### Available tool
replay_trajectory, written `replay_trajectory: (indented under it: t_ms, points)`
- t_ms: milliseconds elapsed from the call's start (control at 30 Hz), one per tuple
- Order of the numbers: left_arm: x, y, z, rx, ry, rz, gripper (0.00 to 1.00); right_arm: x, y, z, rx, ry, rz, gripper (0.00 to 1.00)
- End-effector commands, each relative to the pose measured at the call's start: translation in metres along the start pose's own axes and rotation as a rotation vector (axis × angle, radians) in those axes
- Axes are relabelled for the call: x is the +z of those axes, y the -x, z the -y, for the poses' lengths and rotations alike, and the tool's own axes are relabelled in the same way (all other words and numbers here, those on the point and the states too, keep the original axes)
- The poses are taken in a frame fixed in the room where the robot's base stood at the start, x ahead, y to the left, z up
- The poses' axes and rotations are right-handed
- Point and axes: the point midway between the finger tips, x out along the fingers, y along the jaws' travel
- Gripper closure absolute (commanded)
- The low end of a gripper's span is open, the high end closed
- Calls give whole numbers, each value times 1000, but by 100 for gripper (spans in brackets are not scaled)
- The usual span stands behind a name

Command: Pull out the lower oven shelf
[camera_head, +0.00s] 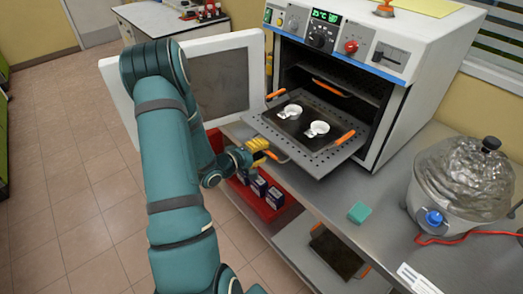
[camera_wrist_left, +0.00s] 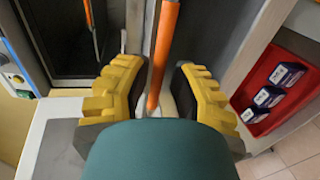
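The oven (camera_head: 400,95) stands on the bench with its door (camera_head: 222,80) swung open to the left. The lower shelf (camera_head: 322,166), a perforated metal plate, sticks out of the opening. It bears a dark tray (camera_head: 308,142) with two white cups (camera_head: 291,111) (camera_head: 318,128). My left gripper (camera_head: 262,150) is at the shelf's front edge. In the left wrist view an orange handle (camera_wrist_left: 164,50) runs between its yellow fingers (camera_wrist_left: 157,88). The fingers stand apart on either side of it, with visible gaps. In the head view my gripper mostly hides this handle. My right gripper is not in view.
An upper shelf with an orange handle (camera_head: 331,88) is inside the oven. A red bin (camera_head: 262,208) with blue-and-white boxes sits below the bench. A silver pot-like vessel (camera_head: 462,180) and a teal block (camera_head: 359,212) are on the bench (camera_head: 375,180) to the right.

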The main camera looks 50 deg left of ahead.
Motion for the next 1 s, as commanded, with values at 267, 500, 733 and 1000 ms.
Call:
replay_trajectory:
  t_ms: [267,500,733,1000]
  points:
    - [-1,5,0,1,-1,-1,78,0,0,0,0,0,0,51]
    - [-1,44,-1,1,-1,-4,78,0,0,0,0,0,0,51]
    - [-1,90,0,-1,0,-5,78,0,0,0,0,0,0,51]
    - [0,118,0,0,0,-2,78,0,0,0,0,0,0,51]
